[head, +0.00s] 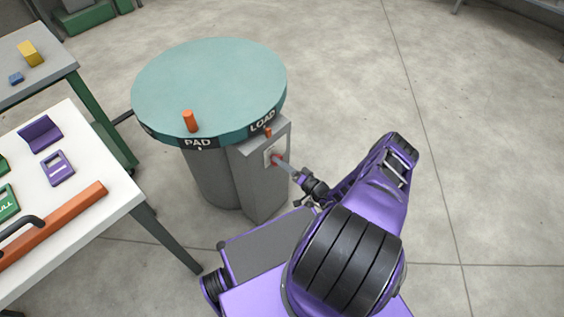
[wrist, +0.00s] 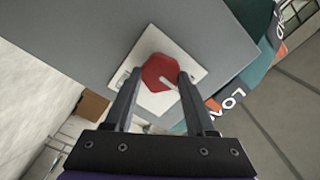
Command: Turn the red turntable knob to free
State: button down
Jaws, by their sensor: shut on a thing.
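The red knob (wrist: 158,70) sits on a square white plate (wrist: 150,38) on the side of the grey pedestal box (head: 262,190). In the head view the knob (head: 277,158) is a small red spot on that plate. My gripper (wrist: 157,82) has one finger on each side of the knob and is shut on it. A white pointer line on the knob points to the lower right in the wrist view. The fingers hide parts of the plate, and its markings are unreadable. The teal turntable (head: 210,85) is above, with PAD and LOAD on its rim.
An orange peg (head: 190,121) stands on the turntable near the PAD label. A white table (head: 105,150) with purple and green parts and an orange bar (head: 60,222) stands at the left. The floor right of the pedestal is clear apart from my arm.

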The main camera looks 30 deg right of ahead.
jog(key=shift+w+n, duration=0.1)
jog(key=shift+n, duration=0.2)
dwell(0.4)
jog(key=shift+c, duration=1.1)
grip_release()
